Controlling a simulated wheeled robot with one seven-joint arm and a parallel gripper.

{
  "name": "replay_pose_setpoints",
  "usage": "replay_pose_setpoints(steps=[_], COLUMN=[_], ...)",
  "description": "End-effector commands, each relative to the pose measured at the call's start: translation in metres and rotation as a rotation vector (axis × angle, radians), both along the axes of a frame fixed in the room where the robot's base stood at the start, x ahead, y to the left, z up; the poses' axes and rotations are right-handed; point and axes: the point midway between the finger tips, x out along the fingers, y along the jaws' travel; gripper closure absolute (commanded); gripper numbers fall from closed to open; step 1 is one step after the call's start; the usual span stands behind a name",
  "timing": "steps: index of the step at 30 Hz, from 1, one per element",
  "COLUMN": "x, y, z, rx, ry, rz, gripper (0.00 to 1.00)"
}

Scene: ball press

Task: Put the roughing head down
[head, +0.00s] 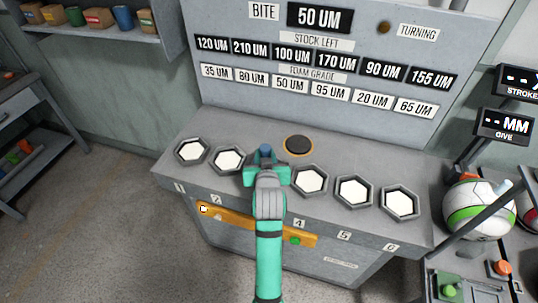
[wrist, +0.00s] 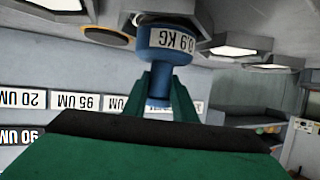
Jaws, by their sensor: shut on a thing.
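The roughing head (wrist: 166,42) is a blue, wide-bodied piece with a narrower stem and a white label reading 0.9 KG. My gripper (wrist: 161,92) is shut on its stem in the wrist view. In the head view only a small blue part of it (head: 265,150) shows at the tip of my gripper (head: 265,163). My gripper is over the grey bench, between hexagonal holders 2 and 4, and hides the place of number 3. A dark round pad with an orange rim (head: 299,145) lies just behind and right of it. I cannot tell whether the head touches anything.
White-filled hexagonal holders line the bench (head: 165,167), including holder 2 (head: 228,160) and holder 4 (head: 311,181). A label panel (head: 205,30) rises behind. An orange bar (head: 240,219) runs along the front. A white-green ball (head: 466,222) sits in a machine at right.

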Motion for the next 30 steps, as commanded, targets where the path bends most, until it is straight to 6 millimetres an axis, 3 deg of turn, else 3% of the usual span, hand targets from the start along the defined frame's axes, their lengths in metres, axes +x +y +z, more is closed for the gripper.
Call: replay_pose_setpoints(steps=[6,7,9,20,26,30], x=[0.000,0.000,0.000,0.000,-0.023,-0.050], y=[-0.010,-0.011,-0.012,-0.012,-0.012,-0.013], z=[0.000,-0.003,-0.002,0.001,0.010,0.021], rx=[0.000,0.000,0.000,0.000,0.000,-0.001], ry=[-0.005,0.001,0.001,-0.001,-0.002,-0.002], rz=[-0.014,-0.015,-0.017,-0.018,-0.016,-0.016], gripper=[1.00,0.73,0.56,0.56,0.56,0.56])
